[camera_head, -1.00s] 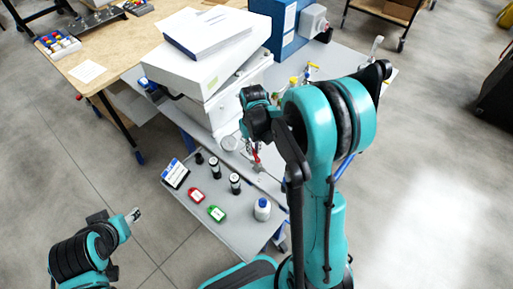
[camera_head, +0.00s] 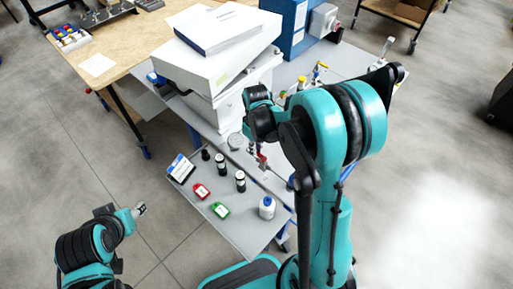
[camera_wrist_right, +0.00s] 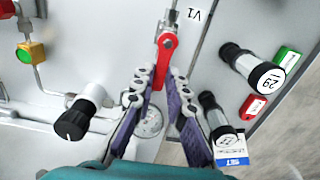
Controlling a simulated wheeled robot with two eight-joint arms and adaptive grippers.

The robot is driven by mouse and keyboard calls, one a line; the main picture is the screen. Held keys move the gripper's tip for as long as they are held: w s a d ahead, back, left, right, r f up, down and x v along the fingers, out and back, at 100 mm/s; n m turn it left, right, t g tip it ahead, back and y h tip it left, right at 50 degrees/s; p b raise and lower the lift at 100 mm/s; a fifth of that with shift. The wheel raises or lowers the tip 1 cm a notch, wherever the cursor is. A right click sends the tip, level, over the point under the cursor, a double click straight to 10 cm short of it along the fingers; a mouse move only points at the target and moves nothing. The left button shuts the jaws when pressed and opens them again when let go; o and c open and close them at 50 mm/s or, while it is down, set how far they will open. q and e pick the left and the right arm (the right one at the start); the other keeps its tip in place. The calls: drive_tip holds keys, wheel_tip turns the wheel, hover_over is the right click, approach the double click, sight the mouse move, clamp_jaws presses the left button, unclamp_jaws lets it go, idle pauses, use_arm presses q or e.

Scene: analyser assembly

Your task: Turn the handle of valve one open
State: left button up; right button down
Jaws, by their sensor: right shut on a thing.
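The red handle of valve one (camera_wrist_right: 166,58) shows in the right wrist view, below a white "V1" tag (camera_wrist_right: 194,15) and a metal fitting. My right gripper (camera_wrist_right: 163,80) has its two fingers on either side of the handle's lower end and is shut on it. In the head view the right gripper (camera_head: 259,161) is small and partly hidden by my own arm, beside the analyser bench. My left gripper (camera_head: 139,210) is at the lower left, over the floor and far from the valve. Its finger opening is too small to judge.
A round gauge (camera_wrist_right: 150,121) and a black knob (camera_wrist_right: 74,122) sit near the fingers. The grey shelf (camera_head: 236,233) holds black-capped bottles, a red tag (camera_head: 201,191), a green tag (camera_head: 220,210) and a white bottle (camera_head: 267,207). A white box (camera_head: 205,80) stands behind.

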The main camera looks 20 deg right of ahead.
drive_tip(key=c, duration=1.5)
unclamp_jaws()
drive_tip(key=shift+c, duration=0.2)
wheel_tip(320, 180, up, 12)
